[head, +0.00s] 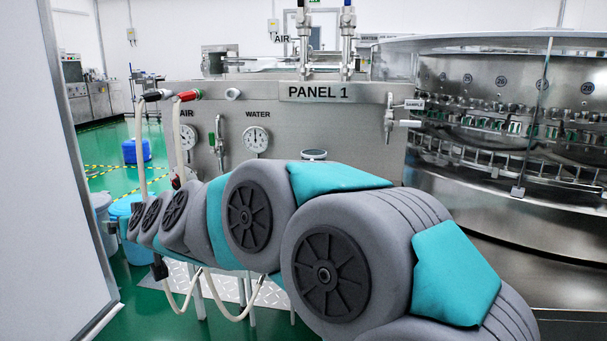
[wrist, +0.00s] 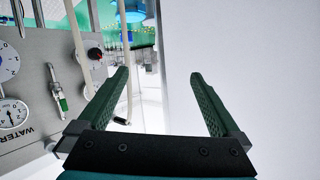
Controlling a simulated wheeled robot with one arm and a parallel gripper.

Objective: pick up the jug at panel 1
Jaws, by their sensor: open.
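I cannot make out a jug for certain in either view. A small round-topped object (head: 314,155) shows just above my arm at the front of panel 1 (head: 318,92); its lower part is hidden, and I cannot tell what it is. My gripper (wrist: 160,73) is open and empty in the wrist view. Its two green fingers stand wide apart, with a white wall behind the right one and the panel's hoses near the left one. In the head view my arm reaches left across the front of the panel, and its end is hard to make out.
Two gauges, the water gauge (head: 256,139) and the air gauge (head: 188,137), sit on the panel. Hoses with a red nozzle (head: 189,95) hang at its left. A round washer (head: 500,220) stands right. A white partition (head: 60,180) stands left. Blue containers (head: 137,151) stand on the green floor.

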